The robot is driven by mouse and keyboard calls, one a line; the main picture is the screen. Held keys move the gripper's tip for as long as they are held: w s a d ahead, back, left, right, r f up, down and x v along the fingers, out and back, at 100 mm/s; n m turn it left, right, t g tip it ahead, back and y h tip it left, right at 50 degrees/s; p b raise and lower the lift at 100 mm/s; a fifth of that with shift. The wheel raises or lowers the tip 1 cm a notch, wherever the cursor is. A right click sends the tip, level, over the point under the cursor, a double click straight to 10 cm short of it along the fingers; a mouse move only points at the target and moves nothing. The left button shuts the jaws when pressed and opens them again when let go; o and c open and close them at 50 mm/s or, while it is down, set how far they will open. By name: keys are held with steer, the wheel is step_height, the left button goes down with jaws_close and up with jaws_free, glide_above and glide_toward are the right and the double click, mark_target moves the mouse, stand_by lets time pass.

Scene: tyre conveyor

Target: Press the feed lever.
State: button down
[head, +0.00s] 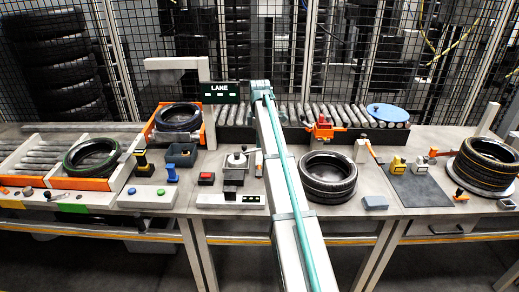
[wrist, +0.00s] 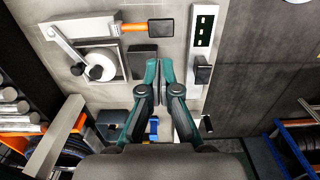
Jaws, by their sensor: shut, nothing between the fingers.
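No readable label marks the feed lever, so I cannot tell which handle it is. In the wrist view, an orange-shafted handle with a black grip (wrist: 161,27) lies beyond my fingertips. A black lever (wrist: 203,70) rises from a light panel with green lamps (wrist: 204,22), right of my fingers; the panel also shows in the head view (head: 225,199). My gripper (wrist: 158,64) has teal fingers, shut and empty, apart from both handles in the picture. I cannot make out the fingers in the head view, where my arm hides part of the bench.
A crank device (wrist: 95,62) and a black block (wrist: 142,53) stand left of my fingers. A black tyre (head: 328,178) lies right of my arm.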

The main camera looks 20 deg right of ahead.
mark_target(259, 172)
step_height(259, 172, down, 13)
steer(key=p, duration=0.3)
steer(key=shift+r+p, duration=0.2)
steer(key=shift+p, duration=0.15)
steer(key=shift+a, duration=0.1)
